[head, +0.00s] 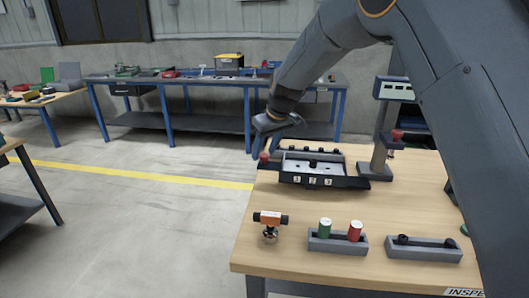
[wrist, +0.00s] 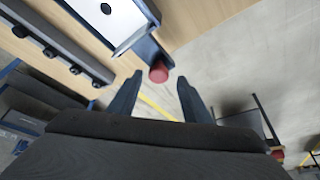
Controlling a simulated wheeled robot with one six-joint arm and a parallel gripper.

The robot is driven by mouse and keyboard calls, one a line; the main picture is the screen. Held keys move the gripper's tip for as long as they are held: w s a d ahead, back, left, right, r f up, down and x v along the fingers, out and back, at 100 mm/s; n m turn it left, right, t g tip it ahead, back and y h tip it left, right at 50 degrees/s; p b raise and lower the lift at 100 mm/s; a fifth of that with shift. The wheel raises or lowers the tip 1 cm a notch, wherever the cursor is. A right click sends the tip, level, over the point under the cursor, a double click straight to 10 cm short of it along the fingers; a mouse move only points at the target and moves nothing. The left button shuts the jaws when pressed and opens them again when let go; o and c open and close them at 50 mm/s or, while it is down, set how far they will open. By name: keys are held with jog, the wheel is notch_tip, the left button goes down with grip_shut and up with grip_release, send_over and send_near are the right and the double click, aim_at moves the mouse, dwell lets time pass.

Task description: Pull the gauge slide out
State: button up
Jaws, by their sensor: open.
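The gauge fixture (head: 312,181) sits on the wooden table, a dark base with a white plate marked 1, 2, 3. A red knob (head: 264,157) stands at its left end, on what looks like the gauge slide's end; in the wrist view the knob (wrist: 158,72) is at the end of a dark bar (wrist: 147,48). My gripper (wrist: 159,79) is open and empty. Its two fingers appear on either side of the knob in the wrist view, apart from it. In the head view my wrist hangs above the fixture's left end. Whether the fingers reach the knob's height is unclear.
In front stand an orange-topped part (head: 270,218), a grey holder (head: 337,243) with a green and a red cylinder, and another grey holder (head: 424,250) with black pieces. A grey gauge stand (head: 380,150) rises at the right. The floor left of the table is clear.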

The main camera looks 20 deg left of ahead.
jog(key=b+v, duration=0.1)
jog(key=v, duration=0.6)
jog(key=shift+b, duration=0.35)
jog(key=s+d+f+m+h, duration=0.1)
jog(key=s+d+f+m, duration=0.15)
jog(key=d, duration=0.65)
jog(key=s+d+f+m+h, duration=0.15)
jog(key=s+d, duration=0.25)
jog(key=d, duration=0.5)
jog(key=s+d+f+m, duration=0.2)
jog(key=s+d, duration=0.1)
jog(key=d, duration=0.7)
jog(key=s+d+f+m+g, duration=0.1)
jog(key=s+d+f+m, duration=0.1)
jog(key=s+d, duration=0.4)
jog(key=s+d+f+m+h, duration=0.1)
jog(key=s+d+f, duration=0.4)
jog(key=s, duration=0.8)
jog(key=shift+s+d+m+g, duration=0.15)
jog(key=shift+d+m+g, duration=0.25)
jog(key=shift+d+m, duration=0.45)
